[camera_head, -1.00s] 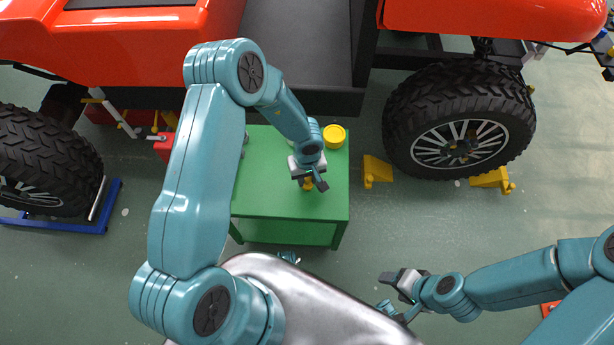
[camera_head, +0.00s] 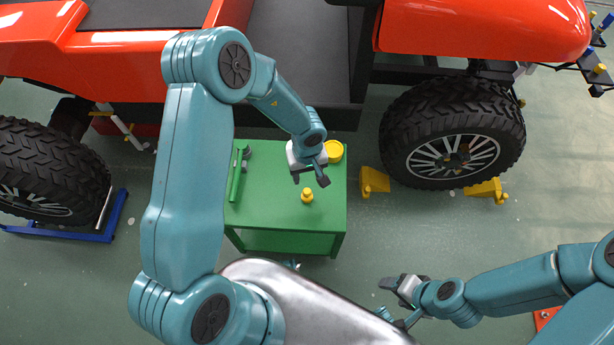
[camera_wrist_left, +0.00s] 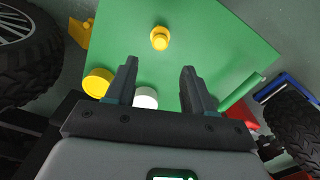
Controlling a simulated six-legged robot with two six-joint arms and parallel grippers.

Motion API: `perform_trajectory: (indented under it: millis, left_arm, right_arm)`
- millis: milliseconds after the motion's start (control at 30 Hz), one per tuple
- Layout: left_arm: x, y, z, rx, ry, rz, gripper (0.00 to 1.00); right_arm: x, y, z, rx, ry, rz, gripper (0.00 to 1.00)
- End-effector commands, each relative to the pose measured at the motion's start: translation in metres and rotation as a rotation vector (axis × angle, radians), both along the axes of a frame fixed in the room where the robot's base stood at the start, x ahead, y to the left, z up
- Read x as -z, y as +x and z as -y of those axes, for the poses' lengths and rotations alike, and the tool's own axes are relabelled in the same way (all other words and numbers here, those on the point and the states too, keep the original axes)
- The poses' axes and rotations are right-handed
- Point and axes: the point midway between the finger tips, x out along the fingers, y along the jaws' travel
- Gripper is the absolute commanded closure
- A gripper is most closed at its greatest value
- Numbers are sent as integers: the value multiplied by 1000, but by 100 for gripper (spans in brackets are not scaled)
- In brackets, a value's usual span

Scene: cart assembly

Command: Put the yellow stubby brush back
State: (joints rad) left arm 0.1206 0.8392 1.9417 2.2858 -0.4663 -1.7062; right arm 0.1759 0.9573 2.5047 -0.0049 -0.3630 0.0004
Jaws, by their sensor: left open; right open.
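The yellow stubby brush (camera_head: 307,196) stands on the green table (camera_head: 270,215), near its front right part. In the left wrist view the brush (camera_wrist_left: 160,38) is ahead of the fingertips, apart from them. My left gripper (camera_head: 311,179) is open and empty, just behind the brush over the table; its two spread fingers show in the left wrist view (camera_wrist_left: 159,75). My right gripper (camera_head: 391,283) is open and empty, to the right of the table and away from it.
A yellow round container (camera_head: 333,151) stands at the table's back right, with a white round thing (camera_wrist_left: 146,98) beside it. A green bar-like tool (camera_head: 237,174) lies at the left. The orange cart and a big wheel (camera_head: 452,134) with yellow chocks (camera_head: 374,181) border the table.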

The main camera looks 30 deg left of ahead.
Motion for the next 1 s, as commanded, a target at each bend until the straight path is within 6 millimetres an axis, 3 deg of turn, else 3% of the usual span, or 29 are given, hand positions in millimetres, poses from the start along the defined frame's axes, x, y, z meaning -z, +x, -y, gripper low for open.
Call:
perform_trajectory:
  millis: [167, 467, 667, 1000]
  left_arm:
    - [-7, -4, -2, 14, 17, 0, 47]
    - [23, -38, -10, 192, 112, 64, 47]
    - [38, -65, 13, 341, 50, 132, 47]
    - [41, -137, 79, 539, -233, 156, 47]
  right_arm:
    - [-5, 0, 0, 0, 0, 0, 36]
    - [-4, 0, 0, 0, 0, 0, 36]
    - [-4, 0, 0, 0, 0, 0, 36]
    - [-4, 0, 0, 0, 0, 0, 36]
